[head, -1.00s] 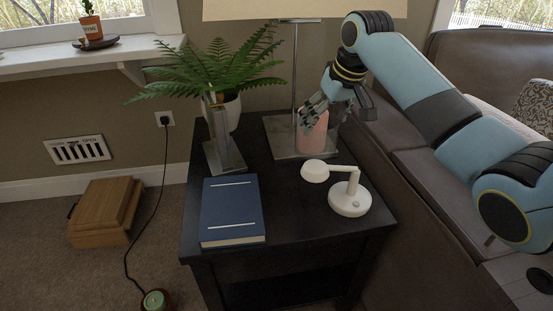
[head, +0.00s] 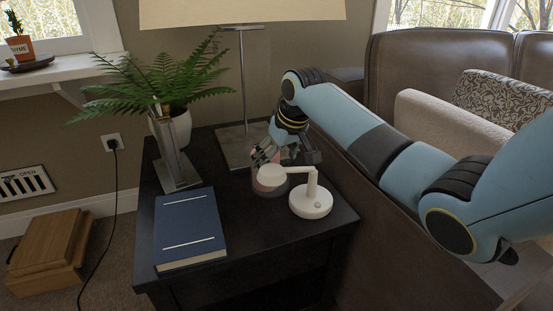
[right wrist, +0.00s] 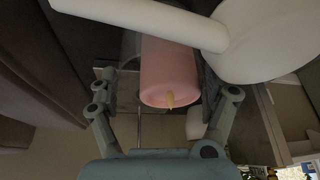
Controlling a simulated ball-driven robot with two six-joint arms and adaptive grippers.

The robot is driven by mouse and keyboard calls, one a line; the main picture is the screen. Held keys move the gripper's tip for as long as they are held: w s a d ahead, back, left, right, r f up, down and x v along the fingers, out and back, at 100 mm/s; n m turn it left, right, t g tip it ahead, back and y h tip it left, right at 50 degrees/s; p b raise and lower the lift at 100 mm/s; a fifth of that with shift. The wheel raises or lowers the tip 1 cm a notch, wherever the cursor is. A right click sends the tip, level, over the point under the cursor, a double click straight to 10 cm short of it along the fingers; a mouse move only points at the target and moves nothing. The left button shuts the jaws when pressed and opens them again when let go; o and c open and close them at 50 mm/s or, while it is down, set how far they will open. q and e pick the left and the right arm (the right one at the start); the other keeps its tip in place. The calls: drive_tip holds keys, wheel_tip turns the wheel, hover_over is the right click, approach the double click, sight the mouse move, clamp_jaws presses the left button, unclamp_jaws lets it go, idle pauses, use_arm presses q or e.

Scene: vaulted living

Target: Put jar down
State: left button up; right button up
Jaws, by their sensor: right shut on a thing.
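The jar (head: 268,186) looks like clear glass with a pink candle in it. It is upright at the black side table (head: 255,238), behind the white lamp's head, which hides part of it. My right gripper (head: 270,158) comes down from above and is shut on the jar. In the right wrist view the pink candle and its wick (right wrist: 170,75) show between the two fingers (right wrist: 160,92). I cannot tell whether the jar's bottom touches the tabletop. My left gripper is not in view.
A small white lamp (head: 311,202) stands right beside the jar. A tall lamp's metal base (head: 232,150) is behind it. A blue book (head: 190,225), a metal bookend (head: 178,165) and a fern (head: 165,85) occupy the left side. The table's front right is clear.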

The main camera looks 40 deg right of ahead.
drive_tip(key=o, duration=1.3)
drive_tip(key=shift+c, duration=0.2)
drive_tip(key=o, duration=0.3)
